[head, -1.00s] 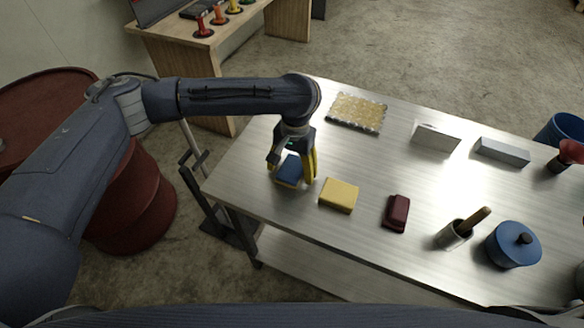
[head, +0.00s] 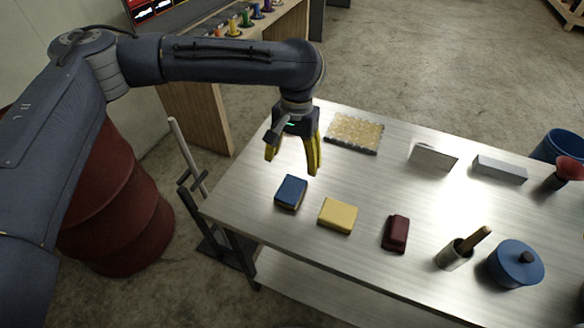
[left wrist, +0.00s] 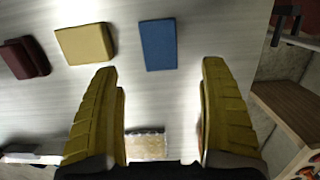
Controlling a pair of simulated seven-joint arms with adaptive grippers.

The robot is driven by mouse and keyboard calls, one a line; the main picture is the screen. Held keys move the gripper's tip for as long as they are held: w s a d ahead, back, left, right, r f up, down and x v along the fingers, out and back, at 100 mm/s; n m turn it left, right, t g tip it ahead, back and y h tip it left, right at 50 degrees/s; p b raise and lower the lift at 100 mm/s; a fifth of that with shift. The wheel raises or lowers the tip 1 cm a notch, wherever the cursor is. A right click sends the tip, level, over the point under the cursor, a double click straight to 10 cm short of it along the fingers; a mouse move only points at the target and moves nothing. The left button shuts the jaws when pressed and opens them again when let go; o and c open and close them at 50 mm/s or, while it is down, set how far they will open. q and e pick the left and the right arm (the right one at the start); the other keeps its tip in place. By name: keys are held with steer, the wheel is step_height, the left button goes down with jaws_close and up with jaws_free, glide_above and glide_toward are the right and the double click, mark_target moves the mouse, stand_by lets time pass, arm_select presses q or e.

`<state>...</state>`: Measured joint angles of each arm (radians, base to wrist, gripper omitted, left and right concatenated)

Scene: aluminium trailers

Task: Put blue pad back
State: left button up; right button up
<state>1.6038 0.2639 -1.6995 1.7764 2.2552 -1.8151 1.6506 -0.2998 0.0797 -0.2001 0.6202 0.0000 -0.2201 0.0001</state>
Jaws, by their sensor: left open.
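The blue pad (head: 291,191) lies flat on the metal table, left of the yellow pad (head: 338,215) and the dark red pad (head: 396,233), roughly in a row with them. My left gripper (head: 292,165) is open and empty, raised above the table behind the blue pad. In the left wrist view the blue pad (left wrist: 158,45) lies ahead of and between the two yellow fingers (left wrist: 163,72), apart from them. The yellow pad (left wrist: 85,44) and dark red pad (left wrist: 24,57) show to its left. My right gripper is not in view.
A yellowish patterned tray (head: 354,133) lies at the table's back. Two grey blocks (head: 433,156) (head: 500,169), a cup with a wooden handle (head: 455,254) and a blue lidded pot (head: 515,263) stand to the right. The table's left edge is close to the blue pad.

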arm_select(q)
steer(key=shift+r, duration=0.55)
steer(key=shift+w, duration=0.1)
